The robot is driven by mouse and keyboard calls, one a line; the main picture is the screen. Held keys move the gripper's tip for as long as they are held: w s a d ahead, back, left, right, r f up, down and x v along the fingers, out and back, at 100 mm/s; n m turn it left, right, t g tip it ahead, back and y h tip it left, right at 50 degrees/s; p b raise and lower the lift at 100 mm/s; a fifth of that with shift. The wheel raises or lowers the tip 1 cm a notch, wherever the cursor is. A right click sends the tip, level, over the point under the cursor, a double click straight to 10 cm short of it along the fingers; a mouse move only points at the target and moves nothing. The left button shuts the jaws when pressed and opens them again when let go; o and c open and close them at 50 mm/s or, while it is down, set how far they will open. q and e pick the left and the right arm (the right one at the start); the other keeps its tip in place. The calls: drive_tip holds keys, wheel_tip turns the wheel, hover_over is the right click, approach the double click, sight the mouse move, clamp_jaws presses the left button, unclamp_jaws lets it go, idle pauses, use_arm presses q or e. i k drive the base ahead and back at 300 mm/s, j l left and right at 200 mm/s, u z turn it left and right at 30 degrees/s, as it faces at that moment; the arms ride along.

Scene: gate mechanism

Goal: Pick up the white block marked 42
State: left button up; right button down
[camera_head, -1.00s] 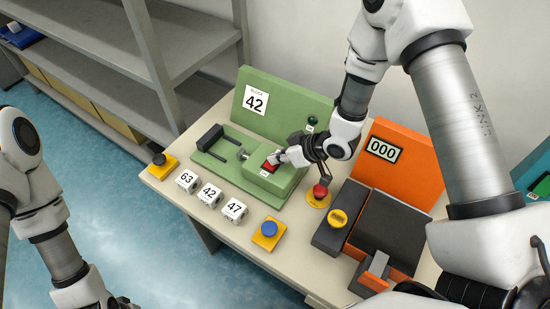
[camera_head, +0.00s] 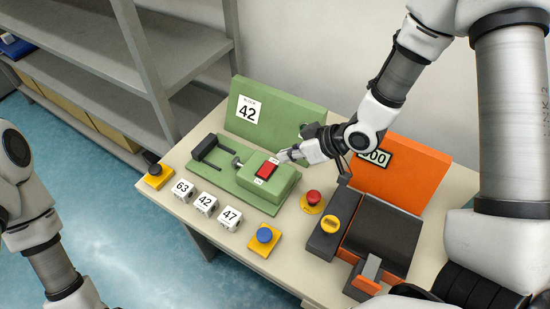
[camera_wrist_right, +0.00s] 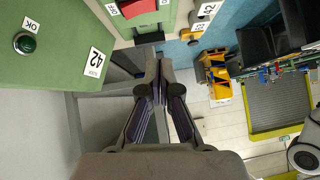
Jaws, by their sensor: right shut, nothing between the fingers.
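The white block marked 42 (camera_head: 205,204) stands on the table's front left part, between the white block marked 63 (camera_head: 182,190) and the white block marked 47 (camera_head: 230,218). My right gripper (camera_head: 284,156) is shut and empty. It is just behind the red button (camera_head: 268,170) of the green fixture, to the right of and farther back than block 42, not touching it. Its shut fingers show in the wrist view (camera_wrist_right: 158,66). A white numbered face (camera_wrist_right: 208,9) is cut by the top edge there; I cannot tell which block it is. My left gripper is outside the frame.
The green fixture (camera_head: 225,184) with its upright panel (camera_head: 285,120) stands behind the blocks. A yellow-based blue button (camera_head: 264,236), a red mushroom button (camera_head: 312,198) and the orange device (camera_head: 405,178) are to the right. A black knob (camera_head: 152,160) is at left.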

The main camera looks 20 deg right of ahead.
sight(206, 205)
drive_tip(key=k, duration=1)
